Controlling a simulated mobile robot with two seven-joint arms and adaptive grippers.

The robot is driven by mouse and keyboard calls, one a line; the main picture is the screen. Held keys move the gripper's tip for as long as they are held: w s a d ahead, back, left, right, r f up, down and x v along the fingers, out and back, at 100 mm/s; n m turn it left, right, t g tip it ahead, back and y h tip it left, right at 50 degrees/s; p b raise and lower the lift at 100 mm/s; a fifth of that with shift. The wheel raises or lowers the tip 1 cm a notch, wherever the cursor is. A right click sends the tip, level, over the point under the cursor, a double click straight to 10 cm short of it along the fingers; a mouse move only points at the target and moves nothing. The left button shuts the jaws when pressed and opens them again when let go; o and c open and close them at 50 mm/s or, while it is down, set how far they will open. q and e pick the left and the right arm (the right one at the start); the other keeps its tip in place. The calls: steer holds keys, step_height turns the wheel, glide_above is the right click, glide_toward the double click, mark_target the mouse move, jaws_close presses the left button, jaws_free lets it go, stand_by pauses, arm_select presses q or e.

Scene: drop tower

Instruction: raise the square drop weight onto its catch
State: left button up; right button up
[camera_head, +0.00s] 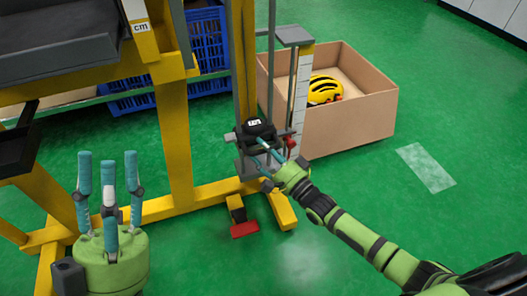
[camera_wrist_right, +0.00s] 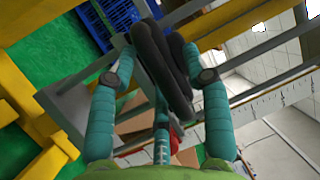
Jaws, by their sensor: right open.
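The drop weight (camera_head: 257,131) is a dark block with a small white label, low on the upright guide rails of the yellow tower. Its square shape is hard to make out. My right gripper (camera_head: 266,153) is at the near side of the weight, open. In the right wrist view, a black rounded part (camera_wrist_right: 160,65), seemingly the weight, lies between the open fingers of my right gripper (camera_wrist_right: 158,78); contact cannot be told. A red part (camera_head: 290,143), perhaps the catch, sits right of the weight. My left gripper (camera_head: 110,165) is open and empty, fingers up, far from the weight.
A white scale (camera_head: 301,95) stands beside the rails. A cardboard box (camera_head: 350,125) with a yellow helmet (camera_head: 323,90) is behind at right. A red pedal (camera_head: 244,229) lies at the tower's foot (camera_head: 205,195). Blue crates (camera_head: 205,45) stand behind. Green floor at right is mostly free.

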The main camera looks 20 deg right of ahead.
jaws_close()
steer(key=shift+r, duration=0.25)
